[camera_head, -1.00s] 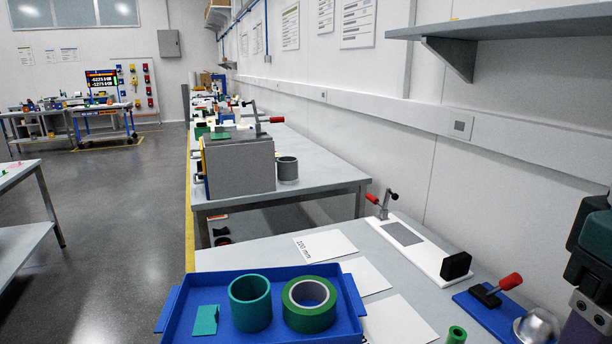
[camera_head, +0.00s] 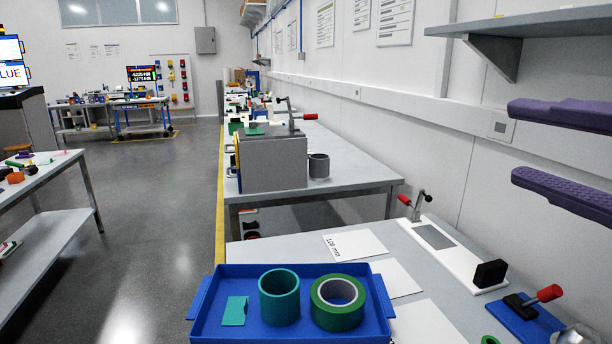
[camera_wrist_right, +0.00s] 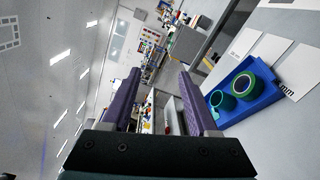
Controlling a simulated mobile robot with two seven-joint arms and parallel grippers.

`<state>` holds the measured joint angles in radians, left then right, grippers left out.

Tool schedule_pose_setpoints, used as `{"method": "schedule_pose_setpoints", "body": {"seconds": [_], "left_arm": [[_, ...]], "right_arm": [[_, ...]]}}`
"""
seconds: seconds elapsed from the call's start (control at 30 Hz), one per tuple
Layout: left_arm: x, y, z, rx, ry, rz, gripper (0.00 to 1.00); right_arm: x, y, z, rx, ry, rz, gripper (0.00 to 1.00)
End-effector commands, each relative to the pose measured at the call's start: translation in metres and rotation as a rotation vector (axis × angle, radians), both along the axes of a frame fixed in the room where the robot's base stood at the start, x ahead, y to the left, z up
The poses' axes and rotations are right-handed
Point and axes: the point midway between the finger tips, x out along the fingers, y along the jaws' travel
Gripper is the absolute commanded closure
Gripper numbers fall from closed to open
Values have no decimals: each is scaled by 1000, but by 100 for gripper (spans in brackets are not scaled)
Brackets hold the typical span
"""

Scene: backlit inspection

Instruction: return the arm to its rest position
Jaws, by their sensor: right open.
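My right gripper (camera_head: 514,143) shows at the right edge in the head view. Its two purple fingers are spread apart, one above the other, with nothing between them. It is high above the right part of the near bench (camera_head: 300,246), in front of the white wall. In the right wrist view the open gripper (camera_wrist_right: 160,74) points out over the room, with empty space between its fingers. The rest of the right arm is out of the head view. My left gripper is not in view.
A blue tray (camera_head: 208,322) on the near bench holds a teal ring (camera_head: 279,305), a green tape roll (camera_head: 324,312) and a teal piece (camera_head: 235,311). A white clamp board (camera_head: 462,268) and blue clamp base (camera_head: 530,325) stand right. A grey shelf (camera_head: 560,25) juts out above the gripper.

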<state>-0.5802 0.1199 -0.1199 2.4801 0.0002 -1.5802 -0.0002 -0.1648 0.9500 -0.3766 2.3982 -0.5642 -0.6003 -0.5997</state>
Motion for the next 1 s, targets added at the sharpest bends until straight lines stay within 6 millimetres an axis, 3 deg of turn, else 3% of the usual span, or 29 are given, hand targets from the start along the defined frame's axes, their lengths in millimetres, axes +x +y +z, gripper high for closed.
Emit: {"method": "schedule_pose_setpoints", "body": {"seconds": [0.03, 0.1, 0.2, 0.4, 0.53, 0.57, 1.0], "left_arm": [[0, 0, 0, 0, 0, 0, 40], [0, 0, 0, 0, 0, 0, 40], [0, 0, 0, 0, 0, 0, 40], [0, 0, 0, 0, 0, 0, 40], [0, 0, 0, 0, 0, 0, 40], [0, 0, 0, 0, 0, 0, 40], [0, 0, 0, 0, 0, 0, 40]], "right_arm": [[-5, -28, -27, 110, 138, -135, 40], [-17, -64, -61, 244, 300, -326, 40], [-45, -101, -100, 374, 471, -555, 40], [-111, -147, -151, 514, 695, -928, 40], [-158, -167, -171, 555, 800, -1149, 40], [-168, -168, -174, 568, 819, -1191, 40], [-189, -74, -214, 1041, 1002, -1253, 40]]}}
